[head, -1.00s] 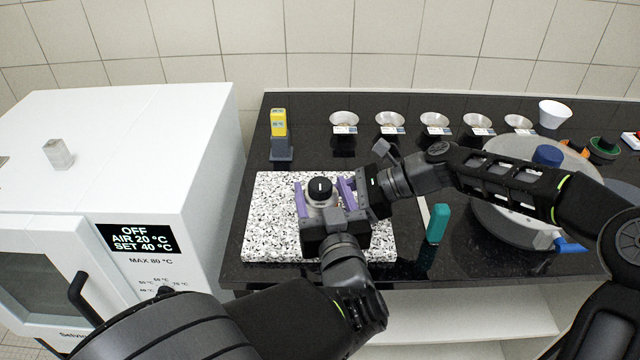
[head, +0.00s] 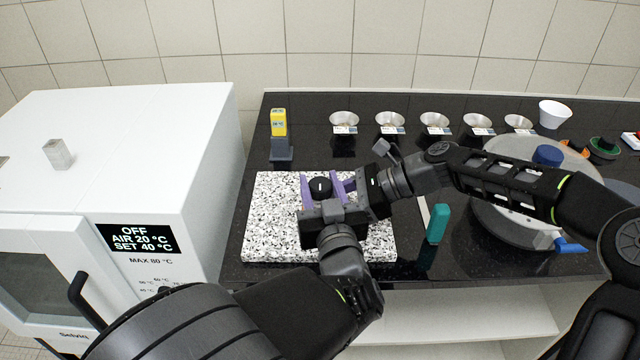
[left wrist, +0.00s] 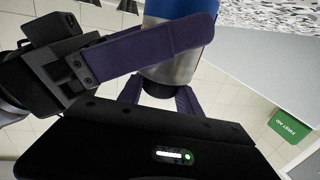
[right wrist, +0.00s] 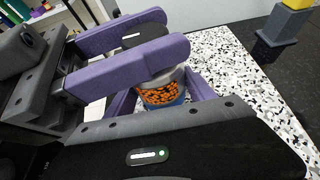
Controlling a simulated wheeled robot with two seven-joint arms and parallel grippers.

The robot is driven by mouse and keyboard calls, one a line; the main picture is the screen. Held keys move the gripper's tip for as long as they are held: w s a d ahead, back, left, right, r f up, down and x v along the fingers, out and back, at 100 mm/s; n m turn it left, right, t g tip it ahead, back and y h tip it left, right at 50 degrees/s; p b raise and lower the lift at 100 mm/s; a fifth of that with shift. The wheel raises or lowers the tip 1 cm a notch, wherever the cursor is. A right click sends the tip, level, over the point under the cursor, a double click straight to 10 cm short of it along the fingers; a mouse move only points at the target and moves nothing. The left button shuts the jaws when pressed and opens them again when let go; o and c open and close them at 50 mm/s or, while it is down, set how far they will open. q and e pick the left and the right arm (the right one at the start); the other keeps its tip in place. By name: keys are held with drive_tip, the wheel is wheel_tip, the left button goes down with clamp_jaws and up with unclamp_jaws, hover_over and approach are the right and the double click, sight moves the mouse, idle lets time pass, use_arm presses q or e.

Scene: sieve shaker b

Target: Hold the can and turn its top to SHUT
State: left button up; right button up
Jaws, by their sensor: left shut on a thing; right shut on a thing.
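The can stands upright on a speckled slab (head: 270,215). Its black top (head: 320,188) bears a short white mark; no SHUT marking is readable. In the right wrist view the can body (right wrist: 163,93) shows an orange-patterned label with blue below. In the left wrist view the body (left wrist: 175,68) looks silver and blue, upside down. My left gripper (head: 321,181), coming from the front, has its purple fingers shut on the black top. My right gripper (right wrist: 160,88), coming from the right, is lower, its fingers shut around the can body. In the head view the grippers hide most of the body.
A yellow-topped grey block (head: 280,150) stands behind the slab. A teal-handled tool (head: 437,224) and a large round grey device (head: 500,215) are at right. Several metal bowls (head: 390,119) line the back. A white oven (head: 190,140) is at left.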

use_arm(q)
clamp_jaws()
drive_tip(key=shift+a+m+h, duration=0.1)
drive_tip(key=shift+m+h, duration=0.2)
drive_tip(key=shift+h, duration=0.1)
drive_tip(key=m+h, duration=0.2)
drive_tip(key=h, duration=0.2)
drive_tip(key=m+h, duration=0.2)
drive_tip(key=h, duration=0.1)
drive_tip(key=shift+w+a+m+h, duration=0.15)
drive_tip(key=shift+a+m+h, duration=0.05)
drive_tip(key=shift+m+h, duration=0.2)
drive_tip(key=m+g+h, duration=0.2)
drive_tip(key=h, duration=0.1)
drive_tip(key=m+g+h, duration=0.2)
drive_tip(key=m+h, duration=0.1)
drive_tip(key=h, duration=0.1)
drive_tip(key=shift+d+r, duration=0.1)
drive_tip(key=shift+d+m+g+h, duration=0.15)
drive_tip(key=shift+m+g+h, duration=1.3)
drive_tip(key=shift+g, duration=0.35)
